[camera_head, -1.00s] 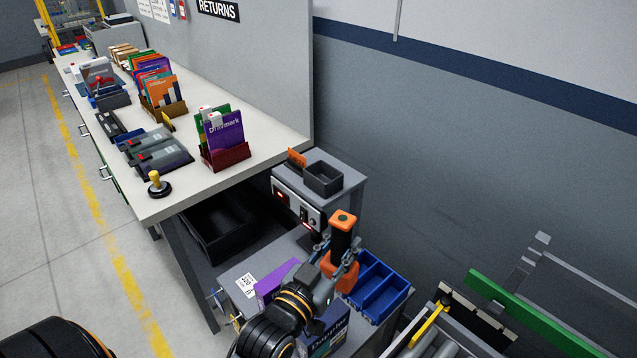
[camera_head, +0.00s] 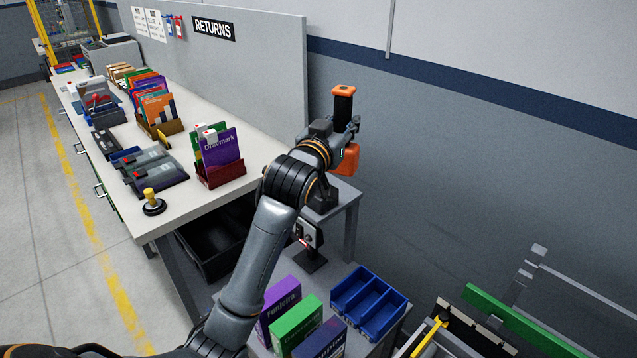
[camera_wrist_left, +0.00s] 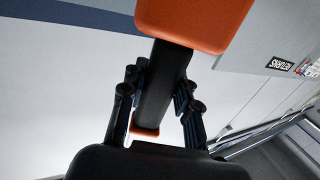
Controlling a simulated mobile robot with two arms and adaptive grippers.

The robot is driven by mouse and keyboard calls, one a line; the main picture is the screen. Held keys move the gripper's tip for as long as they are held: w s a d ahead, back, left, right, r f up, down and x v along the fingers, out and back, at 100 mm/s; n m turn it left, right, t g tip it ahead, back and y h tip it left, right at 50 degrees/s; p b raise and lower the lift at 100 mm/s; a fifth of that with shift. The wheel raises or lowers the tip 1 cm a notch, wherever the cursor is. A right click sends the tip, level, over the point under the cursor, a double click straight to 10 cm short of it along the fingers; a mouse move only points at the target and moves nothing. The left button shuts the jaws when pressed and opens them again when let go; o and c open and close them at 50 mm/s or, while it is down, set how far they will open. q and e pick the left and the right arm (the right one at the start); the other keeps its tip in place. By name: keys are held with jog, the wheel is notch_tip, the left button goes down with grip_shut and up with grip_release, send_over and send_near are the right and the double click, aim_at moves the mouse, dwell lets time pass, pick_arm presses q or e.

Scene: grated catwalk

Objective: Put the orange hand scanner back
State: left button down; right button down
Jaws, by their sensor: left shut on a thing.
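The orange hand scanner (camera_head: 346,160) has orange ends and a black handle. My left gripper (camera_head: 350,128) is shut on the black handle and holds it raised, tilted slightly, in front of the grey wall at the right end of the bench. In the left wrist view the scanner's orange head (camera_wrist_left: 195,22) is at the top, and the fingers of the gripper (camera_wrist_left: 160,95) close on the handle from both sides. A small grey stand (camera_head: 345,192) is below and partly hidden by my arm; its dark holder is mostly hidden. My right gripper is not in view.
The long bench (camera_head: 215,200) on the left bears book racks and devices. Below the scanner, a lower surface holds upright boxes (camera_head: 295,325) and a blue divided bin (camera_head: 368,303). A roller conveyor with a green rail (camera_head: 520,322) stands at right. Air beside the wall is clear.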

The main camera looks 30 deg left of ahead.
pick_arm(q)
jog(key=w+a+f+p, duration=0.5)
jog(key=w+a+f, duration=0.3)
jog(key=a+f, duration=0.2)
notch_tip(320, 180, down, 3)
jog(key=shift+w+r, duration=0.2)
jog(key=shift+w, duration=0.15)
jog(key=shift+f+b, duration=0.3)
jog(key=shift+f, duration=0.3)
jog(key=c, duration=1)
grip_release()
jog(key=shift+r, duration=0.1)
